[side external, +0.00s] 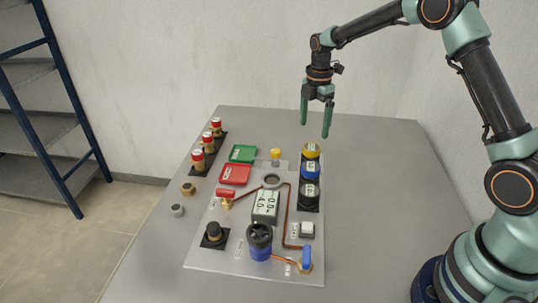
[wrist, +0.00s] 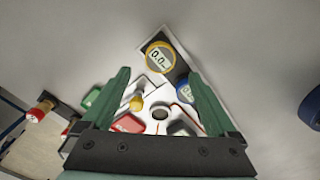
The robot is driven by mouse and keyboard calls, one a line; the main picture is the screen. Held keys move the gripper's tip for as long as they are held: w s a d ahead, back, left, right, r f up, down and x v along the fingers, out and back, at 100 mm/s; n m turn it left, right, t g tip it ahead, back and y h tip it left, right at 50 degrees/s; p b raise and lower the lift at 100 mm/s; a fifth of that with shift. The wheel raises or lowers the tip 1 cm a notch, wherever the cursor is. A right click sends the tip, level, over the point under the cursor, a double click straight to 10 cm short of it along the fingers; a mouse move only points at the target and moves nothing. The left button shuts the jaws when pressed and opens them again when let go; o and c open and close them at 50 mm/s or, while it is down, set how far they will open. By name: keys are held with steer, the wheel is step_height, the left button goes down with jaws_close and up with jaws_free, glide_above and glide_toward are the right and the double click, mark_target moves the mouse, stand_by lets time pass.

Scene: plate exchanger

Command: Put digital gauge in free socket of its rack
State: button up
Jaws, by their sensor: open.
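A yellow round digital gauge (side external: 312,150) is at the far end of a black rack on the board's right; in the wrist view it reads 0.0 (wrist: 160,56). A blue round gauge (side external: 310,170) is in front of it, also in the wrist view (wrist: 185,92). A dark round piece with a pale face (side external: 308,191) is at the rack's near end; I cannot tell whether it is a gauge. No empty socket of the rack (side external: 308,208) is clear to me. My gripper (side external: 316,128) is open and empty, above the table's far part; its fingers frame the wrist view (wrist: 158,78).
The table (side external: 400,190) right of the board is clear.

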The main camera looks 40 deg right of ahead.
steer(key=s+a+r+m+t, duration=0.25)
steer(key=s+r+m, duration=0.25)
steer(key=r, duration=0.3)
steer(key=s+a+r+m+t, duration=0.1)
steer(key=s+a+r+m, duration=0.3)
steer(key=r, duration=0.3)
steer(key=s+a+m+t, duration=0.1)
steer(key=s+m+t, duration=0.1)
steer(key=s+m, duration=0.7)
steer(key=shift+s+a+f, duration=0.25)
steer(key=shift+s+a, duration=0.05)
steer(key=shift+s, duration=1.4)
